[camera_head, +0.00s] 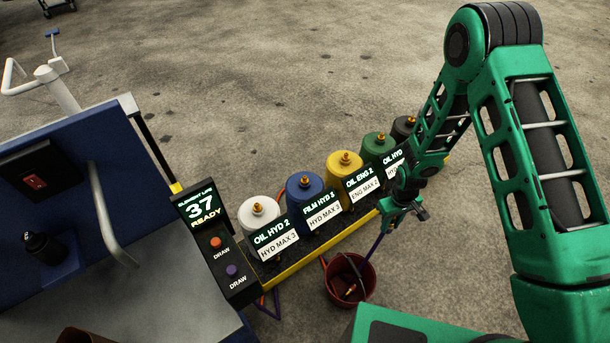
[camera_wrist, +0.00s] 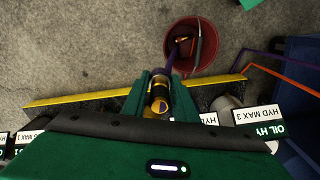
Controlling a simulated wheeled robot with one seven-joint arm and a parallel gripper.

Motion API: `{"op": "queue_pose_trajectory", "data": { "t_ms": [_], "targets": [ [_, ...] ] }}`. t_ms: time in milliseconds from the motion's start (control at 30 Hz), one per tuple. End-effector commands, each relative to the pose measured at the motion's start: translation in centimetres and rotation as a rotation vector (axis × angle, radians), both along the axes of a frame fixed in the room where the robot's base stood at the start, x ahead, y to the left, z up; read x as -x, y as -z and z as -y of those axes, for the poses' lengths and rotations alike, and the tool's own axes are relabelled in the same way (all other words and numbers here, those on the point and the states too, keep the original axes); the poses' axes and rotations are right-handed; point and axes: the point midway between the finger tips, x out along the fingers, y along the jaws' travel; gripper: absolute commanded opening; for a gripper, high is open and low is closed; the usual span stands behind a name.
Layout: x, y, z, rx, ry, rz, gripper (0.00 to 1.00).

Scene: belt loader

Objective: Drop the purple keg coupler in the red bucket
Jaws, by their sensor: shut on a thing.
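My gripper (camera_head: 403,212) is at the right end of the row of kegs, above and to the right of the red bucket (camera_head: 352,279). In the wrist view my gripper (camera_wrist: 160,84) is shut on the purple keg coupler (camera_wrist: 160,103), which shows brass and purple between the green fingers. A purple hose (camera_wrist: 171,50) runs from it toward the red bucket (camera_wrist: 216,63). In the head view the purple hose (camera_head: 375,248) slants down to the bucket, and the coupler is mostly hidden by the gripper. The bucket stands on the floor; a small orange-brass piece lies inside.
Kegs in white (camera_head: 259,213), blue (camera_head: 305,191), yellow (camera_head: 344,167), green (camera_head: 378,147) and black stand on a yellow-edged rack with label signs. A display post (camera_head: 203,212) reads 37 READY. A blue machine (camera_head: 90,200) fills the left. Concrete floor beyond is open.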

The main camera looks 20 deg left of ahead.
Motion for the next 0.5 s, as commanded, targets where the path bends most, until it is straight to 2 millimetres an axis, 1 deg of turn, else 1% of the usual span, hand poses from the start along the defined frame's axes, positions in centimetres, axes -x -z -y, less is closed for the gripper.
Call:
{"op": "queue_pose_trajectory", "data": {
  "t_ms": [33, 100, 200, 333, 500],
  "targets": [
    [1.5, 2.1, -1.3, 0.002, -0.055, -0.007, 0.0],
    [3.1, 4.3, -2.7, 0.0, -0.119, -0.009, 0.0],
    [5.1, 6.9, -4.3, -0.003, -0.196, -0.007, 0.0],
    [7.0, 9.1, -5.5, -0.008, -0.262, -0.007, 0.0],
    [7.9, 10.4, -6.1, -0.009, -0.296, -0.007, 0.0]
  ]
}}
